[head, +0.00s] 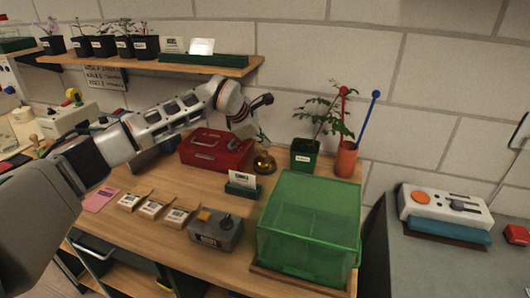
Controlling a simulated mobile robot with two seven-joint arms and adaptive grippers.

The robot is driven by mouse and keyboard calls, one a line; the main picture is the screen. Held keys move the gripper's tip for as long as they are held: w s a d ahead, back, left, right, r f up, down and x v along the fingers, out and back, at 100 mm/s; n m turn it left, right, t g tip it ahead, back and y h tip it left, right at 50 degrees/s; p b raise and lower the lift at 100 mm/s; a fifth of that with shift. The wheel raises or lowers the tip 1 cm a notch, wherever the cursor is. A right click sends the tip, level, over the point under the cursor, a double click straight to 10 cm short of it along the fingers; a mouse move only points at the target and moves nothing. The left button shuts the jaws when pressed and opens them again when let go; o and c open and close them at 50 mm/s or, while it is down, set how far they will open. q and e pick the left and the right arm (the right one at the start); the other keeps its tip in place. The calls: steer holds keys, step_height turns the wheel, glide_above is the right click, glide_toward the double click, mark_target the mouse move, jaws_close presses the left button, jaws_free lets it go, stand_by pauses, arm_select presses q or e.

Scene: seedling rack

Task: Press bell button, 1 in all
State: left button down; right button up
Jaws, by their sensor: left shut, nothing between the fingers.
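A golden bell (264,163) with a small button on top stands on the wooden bench, just right of the red metal box. My left gripper (267,100) is shut and empty. In the picture it appears above the bell, with a visible gap between its dark fingers and the bell's top. The bell is not covered by the arm. My right gripper is not in view.
The red box (215,151) is left of the bell. A potted plant (304,155), a card holder (241,185) and a green translucent bin (310,225) stand to its right and front. Seed packets (153,206) and a grey button box (215,229) lie nearer. A shelf (150,58) hangs behind.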

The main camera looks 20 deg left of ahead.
mark_target(264, 152)
arm_select(q)
steer(key=shift+f, duration=0.1)
stand_by(0.3)
steer(key=shift+f, duration=0.35)
steer(key=shift+f, duration=0.55)
stand_by(0.9)
steer(key=shift+r, duration=0.15)
steer(key=shift+r+p, duration=0.4)
steer(key=shift+r, duration=0.45)
steer(key=shift+r, duration=0.1)
steer(key=shift+r+p, duration=1.75)
steer(key=shift+r, duration=0.7)
